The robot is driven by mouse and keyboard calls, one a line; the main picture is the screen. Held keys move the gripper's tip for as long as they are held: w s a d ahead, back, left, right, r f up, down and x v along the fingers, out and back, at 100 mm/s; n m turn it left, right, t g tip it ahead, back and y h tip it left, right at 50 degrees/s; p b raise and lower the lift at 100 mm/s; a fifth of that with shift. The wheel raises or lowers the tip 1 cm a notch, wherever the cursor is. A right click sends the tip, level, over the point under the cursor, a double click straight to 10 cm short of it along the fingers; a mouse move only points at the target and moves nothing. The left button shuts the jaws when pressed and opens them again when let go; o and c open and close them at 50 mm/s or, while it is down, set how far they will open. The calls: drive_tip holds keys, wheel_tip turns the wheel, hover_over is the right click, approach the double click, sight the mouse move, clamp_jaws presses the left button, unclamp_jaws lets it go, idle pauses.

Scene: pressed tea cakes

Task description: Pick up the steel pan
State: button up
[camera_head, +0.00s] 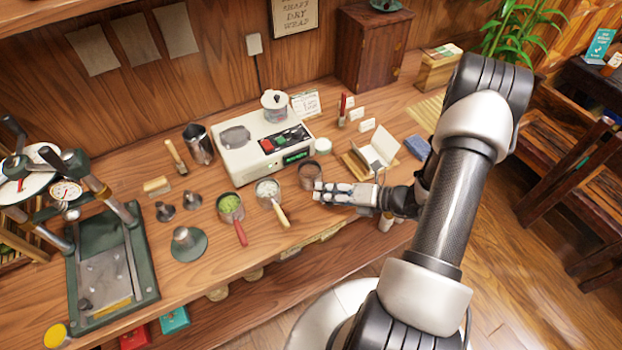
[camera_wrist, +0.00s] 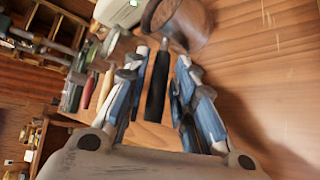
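A small round steel pan (camera_head: 309,172) with a dark, brownish inside sits on the wooden counter, in front of the white scale. Its handle is hidden behind my gripper in the head view. In the wrist view the pan (camera_wrist: 176,22) is at the top, and its black handle (camera_wrist: 158,85) points back between my fingers. My gripper (camera_head: 322,190) is low over the counter at the pan's near side. In the wrist view my gripper (camera_wrist: 163,65) is open, with a finger on each side of the handle and visible gaps.
Left of the pan are a pan with a pale handle (camera_head: 268,190) and a green-filled pan with a red handle (camera_head: 230,205). The white scale (camera_head: 262,145) stands behind. A small wooden stand with a card (camera_head: 378,154) is to the right. The counter's front edge is close.

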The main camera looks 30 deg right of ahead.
drive_tip(key=shift+c, duration=0.6)
clamp_jaws()
drive_tip(key=shift+r, duration=0.15)
